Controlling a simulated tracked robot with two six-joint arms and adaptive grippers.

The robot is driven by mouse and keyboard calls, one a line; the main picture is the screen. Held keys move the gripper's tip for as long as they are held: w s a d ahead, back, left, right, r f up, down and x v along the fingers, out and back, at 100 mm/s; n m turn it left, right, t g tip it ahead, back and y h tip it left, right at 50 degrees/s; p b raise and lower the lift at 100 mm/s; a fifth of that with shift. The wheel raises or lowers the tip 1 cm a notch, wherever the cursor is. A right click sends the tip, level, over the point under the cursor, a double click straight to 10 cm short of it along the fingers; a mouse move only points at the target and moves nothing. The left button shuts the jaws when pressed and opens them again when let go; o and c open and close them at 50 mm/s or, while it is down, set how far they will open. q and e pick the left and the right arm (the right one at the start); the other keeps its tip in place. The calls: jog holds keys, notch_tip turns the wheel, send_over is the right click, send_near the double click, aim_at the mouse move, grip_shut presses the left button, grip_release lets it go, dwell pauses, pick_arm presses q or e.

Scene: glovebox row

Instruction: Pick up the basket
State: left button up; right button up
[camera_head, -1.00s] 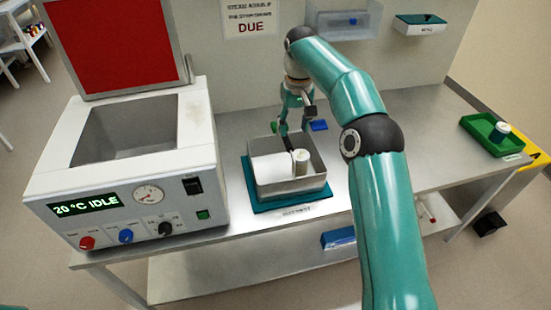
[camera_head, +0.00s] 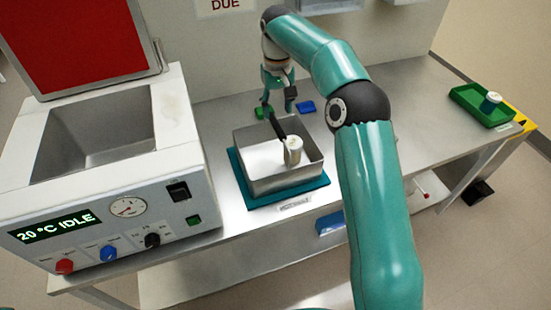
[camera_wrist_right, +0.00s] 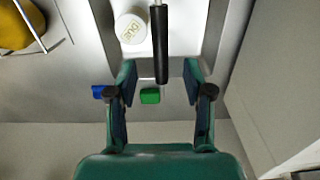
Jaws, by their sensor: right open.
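The basket (camera_head: 287,184) is an open grey metal box with a black bar handle (camera_head: 277,126). It stands upright on a teal mat (camera_head: 241,186) on the bench. A white jar (camera_head: 292,150) stands inside it; its lid also shows in the right wrist view (camera_wrist_right: 131,28). My right gripper (camera_head: 278,108) is open and empty at the far side of the basket. In the right wrist view the end of the black handle (camera_wrist_right: 160,45) appears between the open fingers (camera_wrist_right: 159,75), with no visible contact. My left gripper is not in view.
A green block (camera_head: 260,113) and a blue block (camera_head: 306,106) lie behind the basket. A white bath unit (camera_head: 110,190) with a raised red lid stands close on the left. A green tray (camera_head: 468,98) with a jar is at the far right. The bench between is clear.

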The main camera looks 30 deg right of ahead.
aim_at(276, 123)
notch_tip(276, 123, down, 2)
jog(key=shift+s+f, duration=0.1)
jog(key=shift+w+f+p, duration=0.15)
jog(key=shift+f+p, duration=0.05)
jog(key=shift+f, duration=1.2)
jog(key=shift+w+f+p, duration=0.15)
jog(key=shift+f, duration=1.2)
grip_shut()
jog(key=shift+r, duration=0.1)
